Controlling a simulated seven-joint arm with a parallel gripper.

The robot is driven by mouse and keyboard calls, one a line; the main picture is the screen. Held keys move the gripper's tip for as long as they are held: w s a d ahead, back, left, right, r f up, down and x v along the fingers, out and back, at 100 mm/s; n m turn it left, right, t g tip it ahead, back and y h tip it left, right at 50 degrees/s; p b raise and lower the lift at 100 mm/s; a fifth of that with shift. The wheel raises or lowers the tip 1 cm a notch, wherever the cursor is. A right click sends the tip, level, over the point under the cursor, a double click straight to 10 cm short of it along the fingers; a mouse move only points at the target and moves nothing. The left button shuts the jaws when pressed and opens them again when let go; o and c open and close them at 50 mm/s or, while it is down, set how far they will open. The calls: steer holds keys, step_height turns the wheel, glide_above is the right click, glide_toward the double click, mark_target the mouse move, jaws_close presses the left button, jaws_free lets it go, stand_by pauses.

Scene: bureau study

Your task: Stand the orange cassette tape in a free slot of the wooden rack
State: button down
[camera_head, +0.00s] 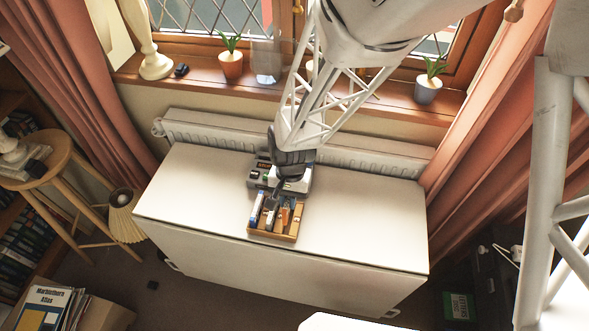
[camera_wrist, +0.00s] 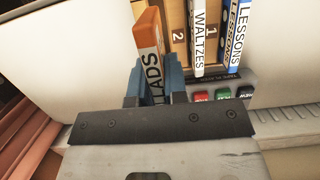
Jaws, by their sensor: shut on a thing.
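The orange cassette tape (camera_wrist: 148,38) has a white label ending in "LADS". My gripper (camera_wrist: 155,85) is shut on it, with one blue finger on each side. In the head view the orange tape (camera_head: 285,216) shows at the wooden rack (camera_head: 272,236), under my gripper (camera_head: 277,199). It looks tilted in the wrist view and overlaps the rack's left part there. I cannot tell whether its lower edge is inside a slot. The rack, also in the wrist view (camera_wrist: 178,22), shows bare places marked 1 and 2. My gripper hides part of the rack.
White "WALTZES" (camera_wrist: 199,40) and blue-white "LESSONS" (camera_wrist: 238,45) tapes stand in the rack. A grey tape player (camera_head: 259,173) with coloured buttons sits right behind the rack. The white table top (camera_head: 360,215) is clear on both sides. A radiator (camera_head: 210,130) runs behind.

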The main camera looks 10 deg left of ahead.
mark_target(289, 222)
steer(key=shift+f, duration=0.15)
steer(key=shift+w+x, duration=0.2)
steer(key=shift+x, duration=0.7)
steer(key=shift+w+x, duration=0.15)
steer(key=shift+x, duration=0.7)
steer(key=shift+w+x, duration=0.15)
steer(key=shift+x, duration=0.6)
steer(key=shift+w+x, duration=0.15)
steer(key=shift+x, duration=0.6)
steer(key=c, duration=0.8)
jaws_free()
steer(key=shift+c, duration=0.2)
steer(key=shift+s+v, duration=0.25)
steer(key=shift+v, duration=0.85)
steer(key=shift+s+v, duration=0.2)
steer(key=shift+v, duration=0.95)
steer(key=shift+s+v, duration=0.25)
steer(key=shift+v, duration=0.85)
steer(key=shift+r, duration=0.2)
